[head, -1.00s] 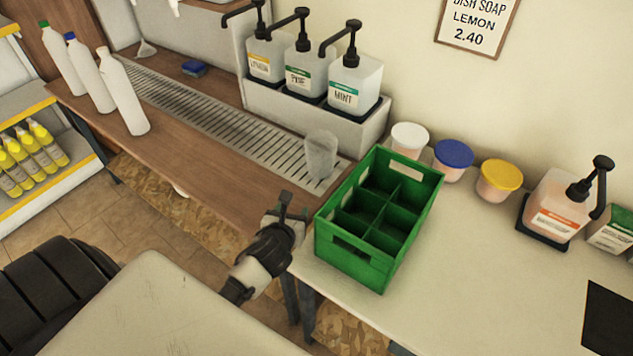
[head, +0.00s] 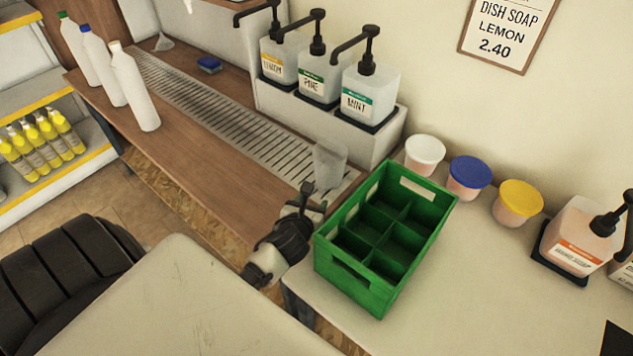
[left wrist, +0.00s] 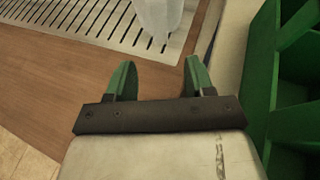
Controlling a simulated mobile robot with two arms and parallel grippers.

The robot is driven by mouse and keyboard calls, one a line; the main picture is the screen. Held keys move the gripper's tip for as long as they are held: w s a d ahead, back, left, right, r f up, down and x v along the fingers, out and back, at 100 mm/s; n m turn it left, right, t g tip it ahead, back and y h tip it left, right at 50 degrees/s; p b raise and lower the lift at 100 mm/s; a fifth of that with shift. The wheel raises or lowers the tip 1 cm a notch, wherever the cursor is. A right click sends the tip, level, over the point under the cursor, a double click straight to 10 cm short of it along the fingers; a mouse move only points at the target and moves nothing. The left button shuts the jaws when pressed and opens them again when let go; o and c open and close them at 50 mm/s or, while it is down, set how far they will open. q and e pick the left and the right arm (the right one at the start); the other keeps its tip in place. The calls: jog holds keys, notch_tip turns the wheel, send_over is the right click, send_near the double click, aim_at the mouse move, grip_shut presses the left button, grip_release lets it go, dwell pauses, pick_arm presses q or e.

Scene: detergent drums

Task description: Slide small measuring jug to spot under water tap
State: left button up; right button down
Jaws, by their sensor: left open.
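The small measuring jug (head: 329,163) is a clear, frosted cup standing upright at the near right end of the metal drip grate (head: 225,118). Its lower part shows at the top of the left wrist view (left wrist: 158,16). My left gripper (head: 311,197) is just in front of the jug, fingers pointing at it. In the left wrist view the green-padded fingers (left wrist: 160,70) are apart with nothing between them, and the jug is beyond the tips. A white spout-like piece (head: 189,5) is cut off at the top edge; I cannot tell if it is the water tap. My right gripper is out of view.
A green divided crate (head: 328,262) stands close to the right of my left gripper. Pump dispensers (head: 368,88) stand behind the grate. A blue sponge (head: 208,65) and a funnel (head: 163,43) lie farther along. White bottles (head: 135,90) stand left. The grate's middle is clear.

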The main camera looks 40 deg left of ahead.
aim_at(320, 189)
pick_arm(q)
jog(key=b+x, duration=0.1)
jog(key=x, duration=0.8)
jog(key=shift+w+f, duration=0.1)
jog(key=shift+w, duration=0.25)
jog(key=shift+a, duration=0.1)
grip_shut()
